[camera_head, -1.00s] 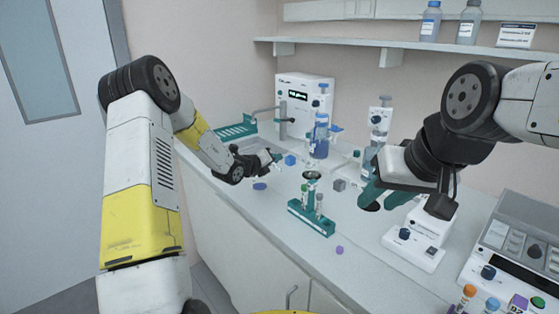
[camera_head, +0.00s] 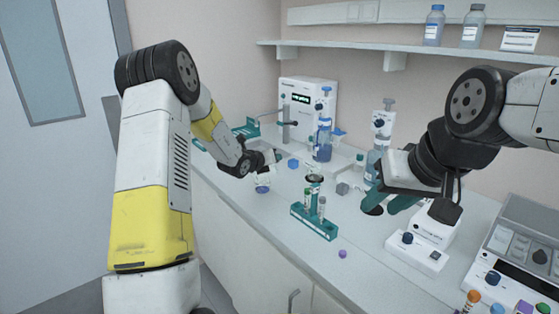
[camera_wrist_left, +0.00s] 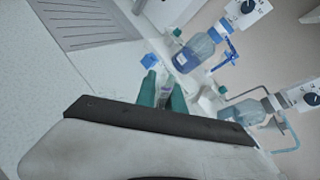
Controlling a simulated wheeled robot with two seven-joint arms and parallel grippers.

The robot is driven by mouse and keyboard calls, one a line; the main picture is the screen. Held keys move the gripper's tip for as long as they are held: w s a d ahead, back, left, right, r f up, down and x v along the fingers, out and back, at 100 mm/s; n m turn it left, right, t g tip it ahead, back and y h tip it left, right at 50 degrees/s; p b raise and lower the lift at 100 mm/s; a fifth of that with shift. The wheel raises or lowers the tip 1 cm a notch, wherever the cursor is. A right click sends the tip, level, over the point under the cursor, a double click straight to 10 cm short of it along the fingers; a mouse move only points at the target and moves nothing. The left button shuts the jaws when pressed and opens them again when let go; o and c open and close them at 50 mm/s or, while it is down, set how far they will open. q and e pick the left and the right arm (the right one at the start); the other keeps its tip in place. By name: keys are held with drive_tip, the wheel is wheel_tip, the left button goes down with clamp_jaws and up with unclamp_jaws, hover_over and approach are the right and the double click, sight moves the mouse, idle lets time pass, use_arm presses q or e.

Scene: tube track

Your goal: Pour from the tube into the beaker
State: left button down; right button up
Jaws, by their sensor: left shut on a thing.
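My left gripper (camera_head: 270,157) is held above the left part of the bench. In the left wrist view its two teal fingers (camera_wrist_left: 163,90) are shut on a small clear tube (camera_wrist_left: 163,98) with a purplish tint. A pale, see-through shape (camera_head: 263,176), perhaps the beaker, shows just below the gripper, over a blue-purple disc (camera_head: 262,190). I cannot tell whether the tube touches it or whether liquid is flowing. My right gripper (camera_head: 386,203) has its teal fingers apart and empty, at the right of the bench.
A teal rack (camera_head: 314,223) with tubes stands mid-bench, with a purple cap (camera_head: 343,254) in front. A white device (camera_head: 418,250) stands at right.

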use_arm(q)
drive_tip(key=d+m+y, duration=0.2)
drive_tip(key=d+m, duration=0.1)
drive_tip(key=shift+s, duration=0.35)
idle(0.4)
